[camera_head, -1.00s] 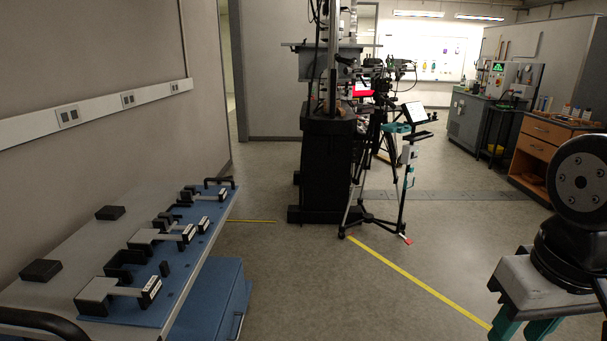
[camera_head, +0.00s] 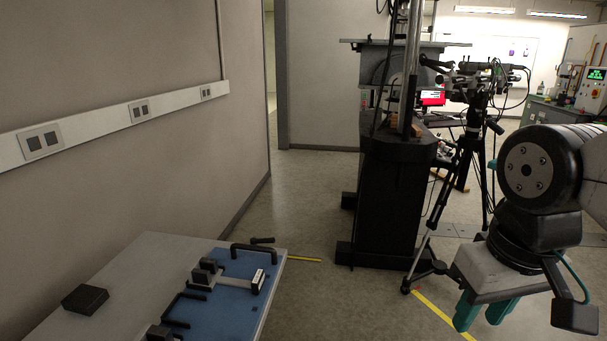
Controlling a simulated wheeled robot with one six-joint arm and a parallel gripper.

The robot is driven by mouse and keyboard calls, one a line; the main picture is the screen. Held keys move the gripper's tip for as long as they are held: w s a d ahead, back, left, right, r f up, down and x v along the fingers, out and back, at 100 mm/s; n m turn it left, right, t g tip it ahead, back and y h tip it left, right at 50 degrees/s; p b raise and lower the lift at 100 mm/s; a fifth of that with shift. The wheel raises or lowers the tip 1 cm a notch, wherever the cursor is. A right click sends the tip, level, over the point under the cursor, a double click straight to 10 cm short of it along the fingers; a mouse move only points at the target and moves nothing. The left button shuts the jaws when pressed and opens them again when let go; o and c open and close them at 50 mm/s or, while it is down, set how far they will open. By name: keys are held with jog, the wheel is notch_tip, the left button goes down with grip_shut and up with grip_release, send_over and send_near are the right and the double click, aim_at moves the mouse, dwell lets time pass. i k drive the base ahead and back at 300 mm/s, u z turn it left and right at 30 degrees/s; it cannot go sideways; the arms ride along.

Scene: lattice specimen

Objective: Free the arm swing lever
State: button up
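A blue panel (camera_head: 232,298) lies on the grey bench top (camera_head: 125,285) at lower left. On it sits a grey bar (camera_head: 236,283) running from a black block (camera_head: 206,272) to a white-labelled black end piece (camera_head: 258,281). A second black block (camera_head: 160,332) is cut by the bottom edge. I cannot tell which part is the arm swing lever. My gripper (camera_head: 482,314) hangs at the right, pointing down, with its teal fingers apart and nothing seen between them. It is well right of the panel, touching nothing visible.
A black bracket (camera_head: 254,250) stands at the panel's far edge and a loose black block (camera_head: 85,299) lies on the bench. A tall black machine (camera_head: 392,200) and a tripod (camera_head: 455,195) stand ahead. Open floor (camera_head: 335,300) lies between bench and gripper.

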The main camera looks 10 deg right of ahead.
aim_at(458, 80)
jog(key=z, duration=0.3)
jog(key=i, duration=1.95)
jog(key=z, duration=0.5)
